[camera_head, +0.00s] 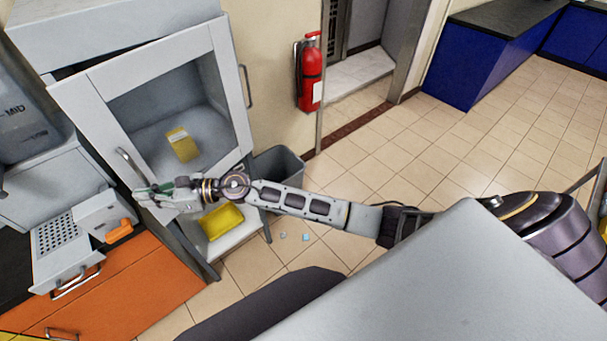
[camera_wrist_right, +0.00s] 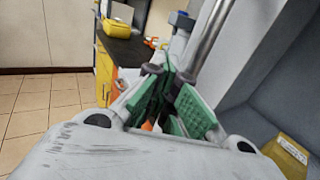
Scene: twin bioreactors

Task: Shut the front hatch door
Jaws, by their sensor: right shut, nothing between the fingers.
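The front hatch door (camera_head: 95,108) is a pale grey frame around a large clear pane, on the cabinet at the upper left of the head view. Its silver bar handle (camera_head: 131,166) is at the lower left of the frame; a metal bar also shows in the right wrist view (camera_wrist_right: 208,38). My right gripper (camera_head: 150,190), with green finger pads, is at the door's lower left corner, just below the handle. Its fingers (camera_wrist_right: 168,95) are shut and empty, close to the bar; contact is unclear. I cannot tell how far the door stands from its frame. My left gripper is out of view.
A yellow box (camera_head: 182,145) shows through the pane, and a yellow tray (camera_head: 222,221) lies below the hatch. A grey bin (camera_head: 282,165) stands to the right. An orange-fronted counter (camera_head: 130,285) with a perforated drawer (camera_head: 62,243) is at left. Tiled floor is open at right.

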